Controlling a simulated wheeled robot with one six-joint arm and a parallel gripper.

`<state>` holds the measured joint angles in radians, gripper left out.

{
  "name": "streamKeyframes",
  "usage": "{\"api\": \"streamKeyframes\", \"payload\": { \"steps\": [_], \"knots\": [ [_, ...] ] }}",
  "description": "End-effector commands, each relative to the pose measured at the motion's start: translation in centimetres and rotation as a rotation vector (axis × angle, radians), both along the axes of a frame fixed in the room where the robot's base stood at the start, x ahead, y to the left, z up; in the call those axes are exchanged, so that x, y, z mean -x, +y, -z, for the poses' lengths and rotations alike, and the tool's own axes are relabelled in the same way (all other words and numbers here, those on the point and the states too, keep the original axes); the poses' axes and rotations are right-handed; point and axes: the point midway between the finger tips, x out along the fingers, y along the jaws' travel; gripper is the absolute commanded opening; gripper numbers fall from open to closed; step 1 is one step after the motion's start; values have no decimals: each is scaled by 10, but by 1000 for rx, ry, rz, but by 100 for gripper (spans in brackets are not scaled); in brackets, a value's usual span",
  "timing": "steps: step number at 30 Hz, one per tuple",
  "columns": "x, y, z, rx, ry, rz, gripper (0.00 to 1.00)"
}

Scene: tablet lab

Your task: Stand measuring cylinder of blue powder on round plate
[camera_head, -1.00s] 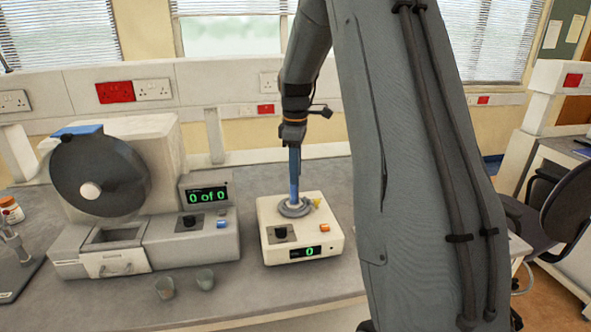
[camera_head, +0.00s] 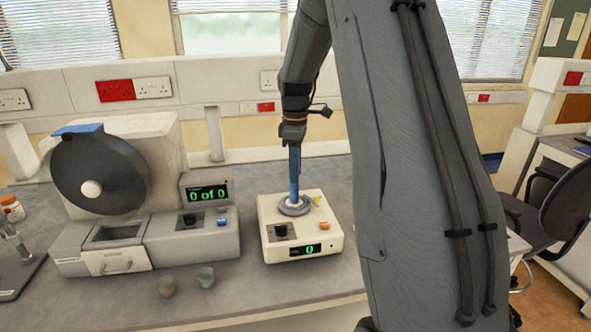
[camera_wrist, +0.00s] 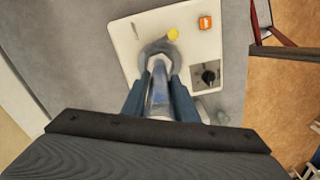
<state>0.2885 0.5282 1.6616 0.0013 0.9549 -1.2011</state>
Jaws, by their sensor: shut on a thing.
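The measuring cylinder of blue powder (camera_head: 294,182) stands upright over the round plate (camera_head: 294,207) on top of a cream device (camera_head: 300,242). The cylinder's foot is at the plate; I cannot tell whether it fully rests on it. My gripper (camera_head: 293,150) comes from above and is shut on the upper part of the cylinder. In the wrist view the cylinder (camera_wrist: 159,95) shows between the two fingers of my gripper (camera_wrist: 160,100), with the grey round plate (camera_wrist: 149,53) beyond it.
The cream device has a black knob, an orange button and a display reading 0. A yellow piece (camera_head: 317,200) sits beside the plate. A larger machine with a dark disc (camera_head: 99,174) stands at left. Two small cups (camera_head: 206,279) are in front.

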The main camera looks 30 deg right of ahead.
Motion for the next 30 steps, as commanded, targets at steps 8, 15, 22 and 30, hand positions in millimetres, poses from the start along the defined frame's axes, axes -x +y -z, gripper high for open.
{"api": "streamKeyframes", "payload": {
  "steps": [8, 15, 22, 30],
  "knots": [
    [0, 0, 0, 1, -1, 0, 48],
    [0, 0, -2, 1, -1, 0, 48],
    [-2, -1, -30, 2, -6, 0, 48],
    [-1, 0, -69, 1, -3, 0, 48]
  ]
}}
